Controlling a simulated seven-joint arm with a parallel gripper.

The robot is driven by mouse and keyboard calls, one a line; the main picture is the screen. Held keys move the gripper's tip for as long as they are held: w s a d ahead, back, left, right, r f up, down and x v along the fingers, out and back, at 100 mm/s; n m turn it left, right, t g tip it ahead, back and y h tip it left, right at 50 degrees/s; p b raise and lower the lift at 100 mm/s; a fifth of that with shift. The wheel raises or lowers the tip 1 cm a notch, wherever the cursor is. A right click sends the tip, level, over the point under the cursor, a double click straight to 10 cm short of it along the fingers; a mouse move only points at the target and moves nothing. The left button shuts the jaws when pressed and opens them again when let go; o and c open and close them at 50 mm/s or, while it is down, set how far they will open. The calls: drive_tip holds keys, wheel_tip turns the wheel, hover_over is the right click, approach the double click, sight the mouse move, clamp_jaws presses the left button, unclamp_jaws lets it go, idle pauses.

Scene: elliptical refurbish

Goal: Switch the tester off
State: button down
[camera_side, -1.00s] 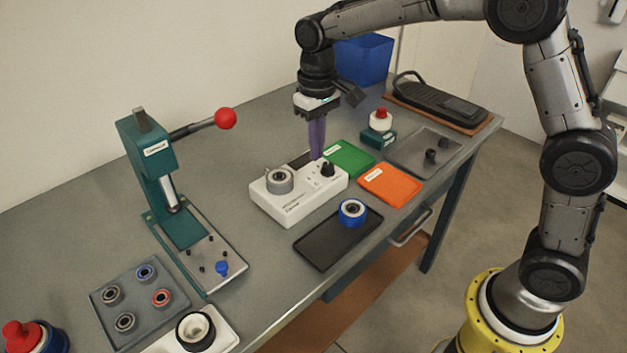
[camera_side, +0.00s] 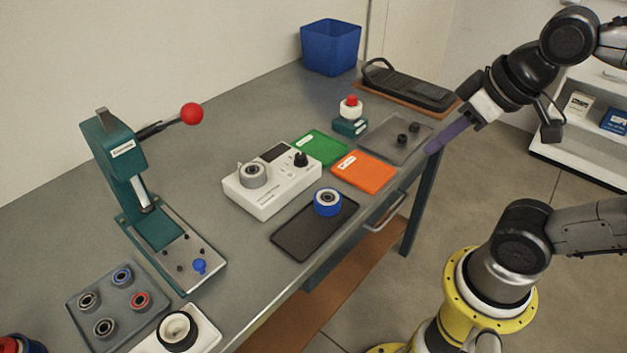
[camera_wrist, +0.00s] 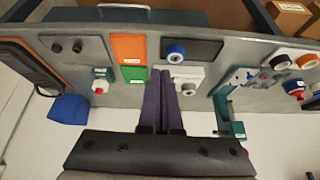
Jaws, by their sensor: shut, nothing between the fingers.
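The tester (camera_side: 270,192) is a white box in the middle of the bench, with a grey round holder (camera_side: 253,175) on its left. It has a dark screen (camera_side: 272,153) and a black knob (camera_side: 301,159) on its right part. The knob's setting is too small to read. My gripper (camera_side: 431,149) is shut and empty, held out past the bench's right edge, well away from the tester. In the wrist view the purple fingers (camera_wrist: 162,75) are together and the tester (camera_wrist: 190,75) shows beyond them, partly hidden.
A green mat (camera_side: 321,147), an orange mat (camera_side: 362,171) and a grey tray (camera_side: 385,150) lie right of the tester.

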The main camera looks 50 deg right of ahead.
drive_tip(key=shift+s+f, duration=0.25)
drive_tip(key=shift+f, duration=0.4)
drive_tip(key=shift+s+f, duration=0.2)
drive_tip(key=shift+f, duration=0.4)
drive_tip(key=shift+n, duration=0.4)
drive_tip(key=w+a+r+n+g, duration=0.2)
drive_tip(key=w+r+n+g, duration=0.1)
drive_tip(key=w+r+n, duration=1)
drive_tip(key=w+a+f+n+g, duration=0.1)
drive_tip(key=w+a+f+n, duration=0.1)
drive_tip(key=w+f, duration=0.3)
drive_tip(key=w+a+f+n+g, duration=0.1)
drive_tip(key=w+a+f+n, duration=0.1)
drive_tip(key=w+f, duration=0.4)
drive_tip(key=w, duration=0.5)
drive_tip(key=shift+w+a+f+n+g, duration=0.2)
drive_tip(key=shift+w+a+n+g, duration=0.1)
drive_tip(key=shift+a+g, duration=0.1)
